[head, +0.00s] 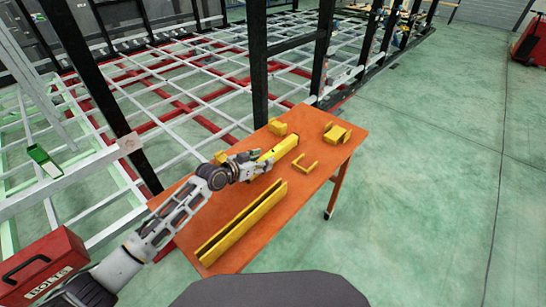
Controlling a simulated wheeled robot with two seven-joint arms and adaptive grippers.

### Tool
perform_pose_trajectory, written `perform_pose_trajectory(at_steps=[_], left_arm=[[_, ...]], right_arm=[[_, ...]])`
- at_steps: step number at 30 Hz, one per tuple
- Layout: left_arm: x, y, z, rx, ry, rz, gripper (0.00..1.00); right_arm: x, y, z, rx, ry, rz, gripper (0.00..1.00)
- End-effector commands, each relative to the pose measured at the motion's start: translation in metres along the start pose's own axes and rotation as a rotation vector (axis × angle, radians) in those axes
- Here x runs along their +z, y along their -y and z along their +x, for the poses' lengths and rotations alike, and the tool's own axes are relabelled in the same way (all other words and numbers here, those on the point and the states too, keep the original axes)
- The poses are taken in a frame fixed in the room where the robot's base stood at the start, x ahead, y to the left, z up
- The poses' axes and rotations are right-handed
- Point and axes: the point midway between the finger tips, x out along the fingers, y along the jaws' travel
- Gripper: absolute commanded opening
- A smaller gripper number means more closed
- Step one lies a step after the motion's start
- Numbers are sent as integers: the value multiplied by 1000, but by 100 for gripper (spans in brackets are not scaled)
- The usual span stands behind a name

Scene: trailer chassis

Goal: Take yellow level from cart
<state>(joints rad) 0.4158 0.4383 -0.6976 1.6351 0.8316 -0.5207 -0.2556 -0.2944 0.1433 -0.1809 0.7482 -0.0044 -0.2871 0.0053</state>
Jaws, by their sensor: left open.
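The orange cart (318,155) stands in the middle of the view. A yellow bar (281,149) with a dark mark on it, which looks like the level, lies on the cart's far half. My left gripper (262,163) is open at the near end of this bar, with its fingers over or beside it; I cannot tell whether they touch. The gripper hides part of the bar. A longer yellow grooved bar (241,226) lies along the cart's near half, apart from the gripper. My right gripper is not in view.
Yellow brackets (305,165), (337,133) and a small yellow block (278,127) lie on the cart. Black posts (258,60) and a white and red chassis frame (190,85) stand behind it. A red toolbox (45,268) is at lower left.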

Motion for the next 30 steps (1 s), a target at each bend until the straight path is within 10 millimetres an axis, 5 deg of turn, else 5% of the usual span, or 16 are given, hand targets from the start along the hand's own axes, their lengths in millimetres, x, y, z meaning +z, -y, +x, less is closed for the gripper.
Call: perform_pose_trajectory(at_steps=[8,19,30], left_arm=[[0,0,0,0,0,-1,49],[0,0,0,0,1,-1,2],[-2,0,-1,0,-2,0,0]], right_arm=[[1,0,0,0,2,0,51],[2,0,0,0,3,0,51],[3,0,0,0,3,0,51]])
